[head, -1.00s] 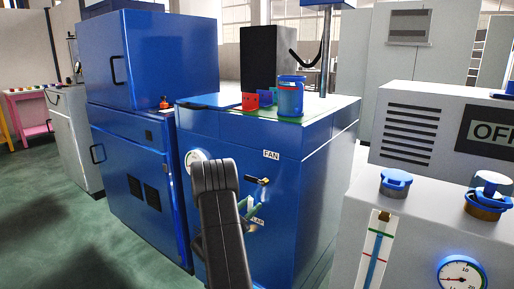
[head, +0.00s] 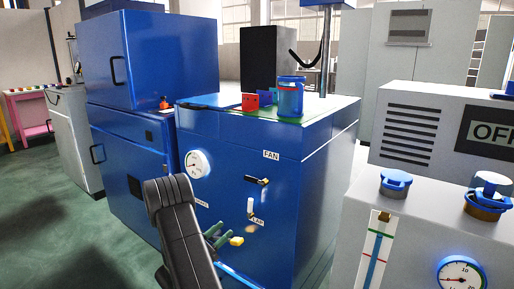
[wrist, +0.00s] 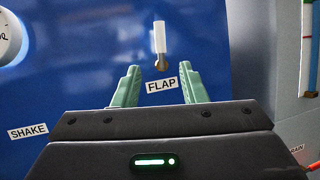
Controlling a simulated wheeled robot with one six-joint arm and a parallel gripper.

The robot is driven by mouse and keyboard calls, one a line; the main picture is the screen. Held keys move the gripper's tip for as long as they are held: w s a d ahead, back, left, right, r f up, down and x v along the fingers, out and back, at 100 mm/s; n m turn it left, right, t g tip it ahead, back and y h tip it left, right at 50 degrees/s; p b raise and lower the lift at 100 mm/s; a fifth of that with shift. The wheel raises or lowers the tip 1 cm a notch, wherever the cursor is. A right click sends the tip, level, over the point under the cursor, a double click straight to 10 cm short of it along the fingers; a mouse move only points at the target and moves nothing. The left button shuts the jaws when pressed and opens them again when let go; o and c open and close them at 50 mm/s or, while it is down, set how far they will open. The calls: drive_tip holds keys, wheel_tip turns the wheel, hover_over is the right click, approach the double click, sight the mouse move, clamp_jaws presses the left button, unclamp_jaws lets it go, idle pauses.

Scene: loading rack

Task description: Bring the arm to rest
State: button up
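My gripper (head: 219,236) hangs in front of the blue cabinet (head: 325,185), below and left of the FLAP lever (head: 251,207) in the head view. In the wrist view its two green fingers stand apart with nothing between them, so my gripper (wrist: 160,76) is open and empty. The white-handled FLAP lever (wrist: 159,38) is beyond the fingertips, its handle pointing up. The FLAP label (wrist: 161,85) shows between the fingers. My dark arm link crosses the lower middle of the head view.
A FAN lever (head: 258,181) and a round gauge (head: 198,164) are on the cabinet front. A blue canister (head: 290,98) and a red block (head: 250,102) stand on top. A grey console (head: 410,225) is close on the right. Green floor (head: 60,220) is open at left.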

sight(251, 208)
drive_tip(key=x, duration=1.4)
drive_tip(key=shift+s+d, duration=0.1)
drive_tip(key=shift+d, duration=0.05)
drive_tip(key=shift+s+f+m+g+b, duration=0.1)
drive_tip(key=shift+m+g+b, duration=0.15)
drive_tip(key=shift+m, duration=0.3)
drive_tip(key=shift+s+f+m+g+b, duration=0.15)
drive_tip(key=shift+m+g, duration=0.2)
drive_tip(key=shift+m, duration=0.2)
drive_tip(key=shift+s+d+r+m+g+h, duration=0.1)
drive_tip(key=shift+d+m+g+h, duration=0.1)
drive_tip(key=shift+m+g+h, duration=0.3)
